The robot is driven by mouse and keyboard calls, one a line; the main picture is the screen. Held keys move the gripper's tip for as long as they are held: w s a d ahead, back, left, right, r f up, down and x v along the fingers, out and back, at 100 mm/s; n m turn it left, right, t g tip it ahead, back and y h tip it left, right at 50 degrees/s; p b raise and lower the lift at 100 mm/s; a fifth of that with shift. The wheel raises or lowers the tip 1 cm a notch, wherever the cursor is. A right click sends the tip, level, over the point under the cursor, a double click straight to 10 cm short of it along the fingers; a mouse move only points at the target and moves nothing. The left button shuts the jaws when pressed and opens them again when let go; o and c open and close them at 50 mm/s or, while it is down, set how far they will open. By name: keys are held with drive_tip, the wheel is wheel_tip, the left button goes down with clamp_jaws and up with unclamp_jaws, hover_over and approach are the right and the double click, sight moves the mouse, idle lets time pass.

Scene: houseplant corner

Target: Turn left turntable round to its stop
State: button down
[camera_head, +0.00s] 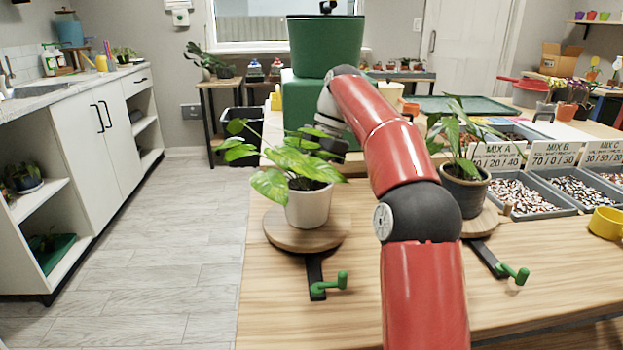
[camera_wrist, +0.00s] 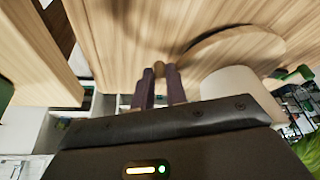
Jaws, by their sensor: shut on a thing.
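The left turntable (camera_head: 283,236) is a round wooden disc on the bench, with a white pot (camera_head: 307,208) holding a leafy plant on it. In the wrist view the disc (camera_wrist: 235,42) and the pale pot (camera_wrist: 240,85) are beside my fingers. My gripper (camera_wrist: 160,74) is at the disc's edge, its dark fingers close together on a small wooden peg (camera_wrist: 158,67). In the head view the leaves and pot hide my fingertips, on the far side of the plant. A black bar with a green crank handle (camera_head: 330,285) sticks out at the near side. No stop can be made out.
A second turntable (camera_head: 480,224) with a dark pot (camera_head: 464,190) and an upright peg (camera_head: 507,210) stands right of my arm. The bench's left edge is close to the left turntable.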

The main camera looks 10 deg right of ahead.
idle(0.3)
drive_tip(key=c, duration=1.4)
unclamp_jaws()
drive_tip(key=shift+d, duration=0.1)
